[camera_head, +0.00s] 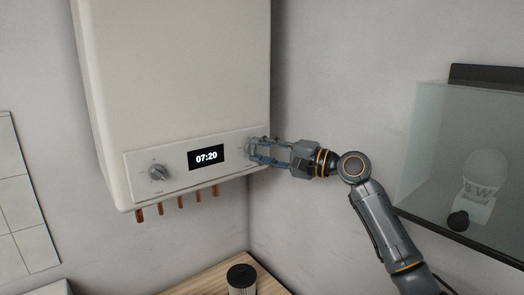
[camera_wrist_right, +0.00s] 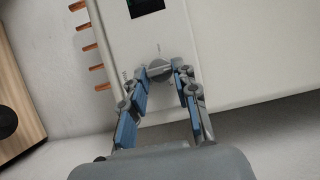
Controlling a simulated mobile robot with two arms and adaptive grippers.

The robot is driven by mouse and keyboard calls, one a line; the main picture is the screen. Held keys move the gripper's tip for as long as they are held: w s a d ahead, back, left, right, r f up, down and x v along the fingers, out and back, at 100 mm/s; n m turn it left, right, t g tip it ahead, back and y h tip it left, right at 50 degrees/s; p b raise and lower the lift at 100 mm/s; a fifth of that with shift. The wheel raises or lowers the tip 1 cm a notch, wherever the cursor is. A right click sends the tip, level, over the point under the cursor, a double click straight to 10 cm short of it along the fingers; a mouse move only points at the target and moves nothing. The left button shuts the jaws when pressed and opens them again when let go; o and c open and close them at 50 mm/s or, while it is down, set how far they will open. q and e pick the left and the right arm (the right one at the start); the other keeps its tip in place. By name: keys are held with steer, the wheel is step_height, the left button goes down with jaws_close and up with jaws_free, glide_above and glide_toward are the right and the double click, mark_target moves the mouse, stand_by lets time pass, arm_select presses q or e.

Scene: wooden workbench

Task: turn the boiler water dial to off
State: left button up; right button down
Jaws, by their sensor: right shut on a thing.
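The white boiler (camera_head: 175,80) hangs on the wall, with a control panel along its lower front. A grey dial (camera_head: 158,172) sits at the panel's left, clear of my grippers. A second grey dial (camera_wrist_right: 159,70) sits at the panel's right end. My right gripper (camera_head: 253,150) reaches in from the right and is shut on this right dial, with one finger on each side in the right wrist view. In the head view the fingers partly cover that dial. The dial markings are too small to read. My left gripper is not in view.
A display (camera_head: 206,157) reading 07:20 lies between the dials. Several copper pipe ends (camera_head: 179,202) stick out under the boiler. Below are a wooden worktop (camera_head: 205,278) and a dark cylindrical container (camera_head: 241,279). A glass-fronted case (camera_head: 440,150) is at the right.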

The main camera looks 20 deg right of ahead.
steer(key=c, duration=1)
jaws_free()
steer(key=shift+f, duration=0.1)
